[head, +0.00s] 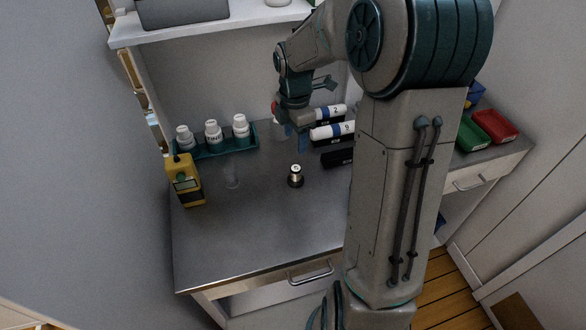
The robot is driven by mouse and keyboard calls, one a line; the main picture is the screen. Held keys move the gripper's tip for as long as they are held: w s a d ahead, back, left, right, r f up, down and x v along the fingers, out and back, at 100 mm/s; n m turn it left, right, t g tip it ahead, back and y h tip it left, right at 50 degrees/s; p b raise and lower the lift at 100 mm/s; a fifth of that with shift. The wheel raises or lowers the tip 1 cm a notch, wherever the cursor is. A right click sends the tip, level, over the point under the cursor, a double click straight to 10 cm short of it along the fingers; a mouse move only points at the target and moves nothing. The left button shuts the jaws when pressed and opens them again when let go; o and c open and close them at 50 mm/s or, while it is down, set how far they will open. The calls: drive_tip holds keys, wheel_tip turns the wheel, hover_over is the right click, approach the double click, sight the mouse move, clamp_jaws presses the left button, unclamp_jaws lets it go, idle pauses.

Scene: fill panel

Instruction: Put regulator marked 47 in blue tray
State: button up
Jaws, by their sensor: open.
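A small dark regulator with a brass-coloured band and a pale top (296,176) stands upright on the grey metal bench. Its marking is too small to read, so I cannot tell whether it is 47. A blue tray (476,96) shows at the right end, partly hidden behind my arm. My gripper (296,140) is open, above the bench and behind the regulator in the picture, beside the lying white cylinders. It appears empty and apart from the regulator.
White cylinders (332,131) lie in black holders right of my gripper. White bottles stand in a teal rack (215,149). A yellow device (185,181) and a clear cup (231,176) are at left. Green (473,136) and red (494,126) trays are at right. The bench front (255,235) is clear.

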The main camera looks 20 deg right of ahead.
sight(296, 167)
drive_tip(key=shift+n, duration=0.4)
drive_tip(key=f, duration=0.9)
drive_tip(key=shift+w+p, duration=0.3)
drive_tip(key=shift+p, duration=0.05)
drive_tip(key=shift+s+d+f+p, duration=0.15)
drive_tip(key=shift+f+p, duration=0.2)
drive_tip(key=shift+f, duration=1)
drive_tip(key=shift+w+d+f+p, duration=0.1)
drive_tip(key=shift+f+p, duration=0.2)
drive_tip(key=shift+f, duration=1)
clamp_jaws()
